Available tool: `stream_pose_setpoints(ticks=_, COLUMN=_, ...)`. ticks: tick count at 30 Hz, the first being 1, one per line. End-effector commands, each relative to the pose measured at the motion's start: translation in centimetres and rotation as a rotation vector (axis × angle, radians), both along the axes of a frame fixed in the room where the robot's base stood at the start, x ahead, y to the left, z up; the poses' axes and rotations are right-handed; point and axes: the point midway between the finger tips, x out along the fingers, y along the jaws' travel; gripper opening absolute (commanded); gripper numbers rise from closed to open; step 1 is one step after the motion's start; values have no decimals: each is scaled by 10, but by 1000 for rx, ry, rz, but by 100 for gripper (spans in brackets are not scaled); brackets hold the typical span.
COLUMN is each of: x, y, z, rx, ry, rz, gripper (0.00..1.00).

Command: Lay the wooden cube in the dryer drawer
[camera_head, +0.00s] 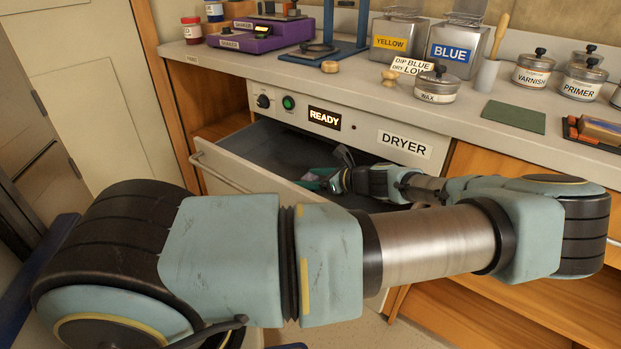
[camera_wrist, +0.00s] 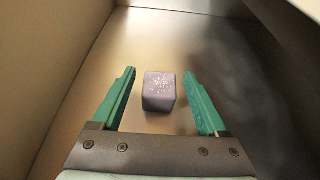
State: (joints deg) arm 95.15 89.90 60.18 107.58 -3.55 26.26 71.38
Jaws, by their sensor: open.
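The dryer drawer (camera_head: 226,170) is pulled open below the panel labelled DRYER. My gripper (camera_head: 322,180) reaches down into it, partly hidden by my own arm links. In the wrist view, my gripper (camera_wrist: 160,80) has its green fingers apart, one on each side of the cube (camera_wrist: 158,92). The cube looks purple with pale specks on top and rests on the drawer's floor (camera_wrist: 150,35). A gap shows between the cube and each finger. In the head view the cube cannot be made out clearly.
The drawer walls (camera_wrist: 75,65) rise beside my gripper. The dryer display (camera_head: 324,118) reads READY.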

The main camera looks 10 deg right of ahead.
Motion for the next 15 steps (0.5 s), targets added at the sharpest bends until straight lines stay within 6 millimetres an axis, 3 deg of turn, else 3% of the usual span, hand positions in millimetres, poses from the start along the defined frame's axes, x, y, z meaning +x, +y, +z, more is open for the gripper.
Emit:
stream_pose_setpoints(ticks=7, x=-10, y=-11, z=7, rx=-2, ry=1, rz=-3, gripper=76)
stream_pose_setpoints(ticks=15, x=-48, y=-47, z=29, rx=-3, ry=1, rz=-5, gripper=76)
